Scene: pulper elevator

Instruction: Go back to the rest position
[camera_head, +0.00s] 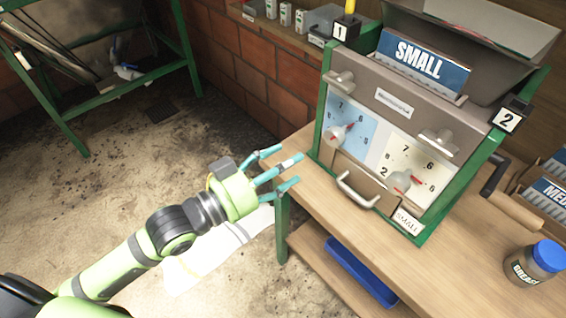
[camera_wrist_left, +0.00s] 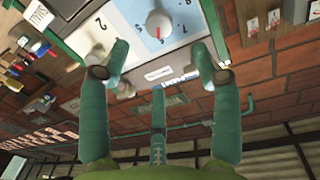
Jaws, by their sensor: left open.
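My left gripper (camera_head: 284,172) is open and empty, its teal fingers spread at the left edge of the wooden workbench (camera_head: 310,205). It is to the left of the green-framed machine (camera_head: 318,143) and apart from it in the head view. In the left wrist view the open fingers (camera_wrist_left: 158,80) show with nothing between them. The machine's blue dial panel with a red pointer knob (camera_wrist_left: 158,24) shows beyond them, upside down. My right gripper is not in view.
The machine carries a SMALL sign (camera_head: 418,62), two dials and a drawer handle (camera_head: 357,188). A grease jar (camera_head: 536,263) stands on the bench at the right. A blue tray (camera_head: 360,272) lies on the lower shelf. A green metal frame (camera_head: 62,118) stands at the far left. Open floor lies between.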

